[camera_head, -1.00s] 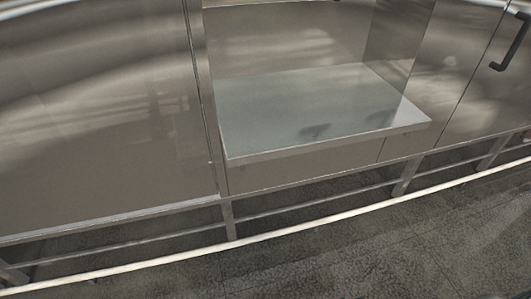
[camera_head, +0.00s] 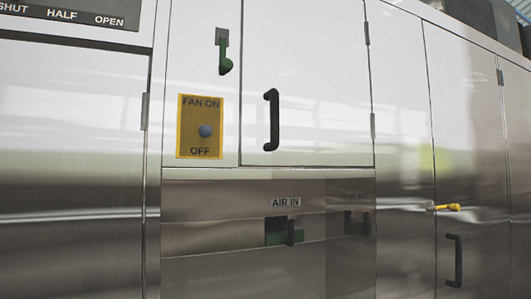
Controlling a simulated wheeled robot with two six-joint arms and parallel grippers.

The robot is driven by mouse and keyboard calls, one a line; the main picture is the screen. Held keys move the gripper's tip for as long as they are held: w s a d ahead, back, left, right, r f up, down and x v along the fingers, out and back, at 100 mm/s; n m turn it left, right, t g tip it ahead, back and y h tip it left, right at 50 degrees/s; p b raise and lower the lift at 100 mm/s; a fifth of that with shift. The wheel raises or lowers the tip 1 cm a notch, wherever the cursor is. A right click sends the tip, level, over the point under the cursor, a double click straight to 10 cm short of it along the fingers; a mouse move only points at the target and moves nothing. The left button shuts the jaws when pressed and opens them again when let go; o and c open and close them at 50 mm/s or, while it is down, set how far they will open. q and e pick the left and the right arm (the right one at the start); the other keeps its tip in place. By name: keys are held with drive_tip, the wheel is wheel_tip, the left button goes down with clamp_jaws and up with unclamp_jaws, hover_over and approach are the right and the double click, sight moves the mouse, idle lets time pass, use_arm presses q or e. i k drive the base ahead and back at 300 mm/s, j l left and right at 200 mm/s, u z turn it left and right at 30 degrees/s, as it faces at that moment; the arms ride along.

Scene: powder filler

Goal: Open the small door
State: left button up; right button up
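A small door (camera_head: 320,90) with a black vertical handle (camera_head: 271,120) is in the upper middle of the head view. It looks shut, flush with the cabinet front, with hinges on its right edge. A larger steel door (camera_head: 474,215) at the right has a black handle (camera_head: 453,260) and a yellow lever (camera_head: 444,207) above it. It also looks shut. Neither of my grippers is in view.
Left of the small door are a green lever (camera_head: 224,56) and a yellow fan switch plate (camera_head: 200,127) with a round knob. Below is a recess with an "AIR IN" label (camera_head: 286,202) and a dark handle on green. A dark SHUT/HALF/OPEN strip (camera_head: 75,16) is at the top left.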

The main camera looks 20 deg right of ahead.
sight(305, 101)
drive_tip(key=i+l, duration=0.1)
drive_tip(key=l, duration=0.8)
drive_tip(key=i+l+u, duration=0.1)
drive_tip(key=l, duration=0.8)
